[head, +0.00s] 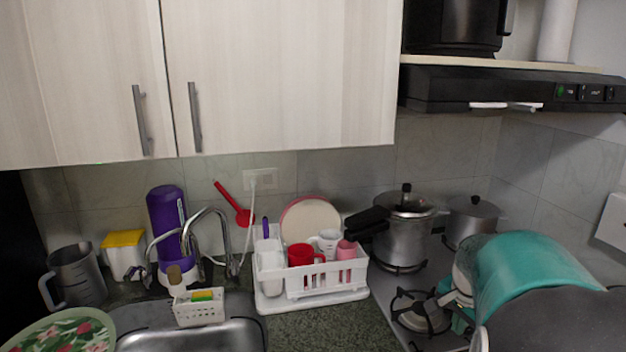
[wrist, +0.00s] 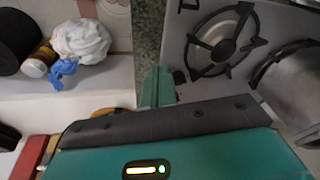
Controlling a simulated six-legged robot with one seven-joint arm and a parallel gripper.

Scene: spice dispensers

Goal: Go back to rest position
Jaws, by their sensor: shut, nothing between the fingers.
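My teal and grey arm shows large at the lower right of the head view, in front of the stove. My gripper's fingers are not clearly seen in either view. The wrist view looks down on a teal and dark grey part of my own body with a small lit strip. That part fills the bottom of the picture, with the stove beyond it at the upper right. No object is seen held.
The stove (wrist: 176,45) shows a burner (head: 420,312). A pressure cooker (head: 403,235) and a lidded pot (head: 470,222) stand behind. A white dish rack (head: 310,295) and sink (head: 235,330) are left. Cabinets (head: 280,70) and a black hood (head: 500,90) hang above.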

